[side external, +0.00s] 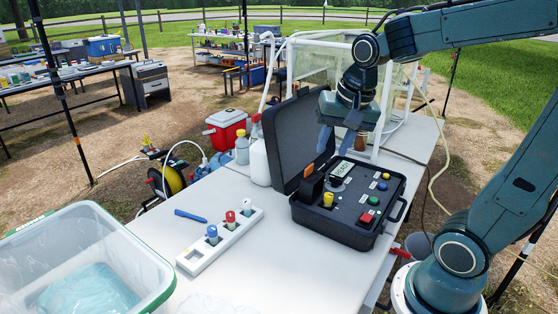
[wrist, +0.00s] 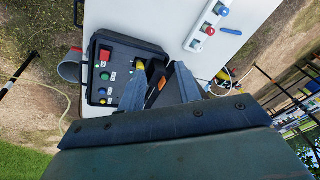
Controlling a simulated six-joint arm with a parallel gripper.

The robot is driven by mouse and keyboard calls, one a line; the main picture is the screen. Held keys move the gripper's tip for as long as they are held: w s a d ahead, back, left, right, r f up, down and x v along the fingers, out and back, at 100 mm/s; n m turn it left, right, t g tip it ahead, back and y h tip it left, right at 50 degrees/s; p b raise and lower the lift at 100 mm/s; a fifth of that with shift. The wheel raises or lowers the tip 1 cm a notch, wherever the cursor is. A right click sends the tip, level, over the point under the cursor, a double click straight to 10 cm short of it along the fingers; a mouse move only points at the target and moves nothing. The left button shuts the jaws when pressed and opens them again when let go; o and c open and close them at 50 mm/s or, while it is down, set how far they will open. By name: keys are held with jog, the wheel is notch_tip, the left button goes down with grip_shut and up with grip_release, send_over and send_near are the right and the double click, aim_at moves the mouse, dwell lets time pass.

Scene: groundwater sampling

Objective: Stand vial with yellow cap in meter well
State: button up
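The vial with the yellow cap (side external: 328,199) is at the left side of the meter's panel (side external: 347,212), beside a raised black block. Its cap looks upright; its body is hidden, so I cannot tell how deep it sits. The yellow cap also shows in the wrist view (wrist: 140,68), partly behind the finger area. My gripper (side external: 337,148) is above the meter, near the open lid, with fingers pointing down. In the wrist view my gripper (wrist: 156,82) has its fingers apart, with nothing seen held between them.
A white rack (side external: 222,243) holds vials with blue (side external: 212,231), red (side external: 230,216) and white (side external: 247,203) caps. A blue pen (side external: 190,216) lies beside it. The meter's raised lid (side external: 283,140) stands behind. A clear bin (side external: 100,262) is at front left. The front tabletop is mostly clear.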

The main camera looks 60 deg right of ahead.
jog(key=s+a+r+n+t, duration=0.1)
jog(key=s+a+n+t, duration=0.1)
jog(key=s+a+n, duration=0.5)
jog(key=s+n, duration=0.3)
jog(key=shift+r+n+y, duration=0.15)
jog(key=shift+n+y, duration=0.15)
jog(key=shift+y, duration=0.1)
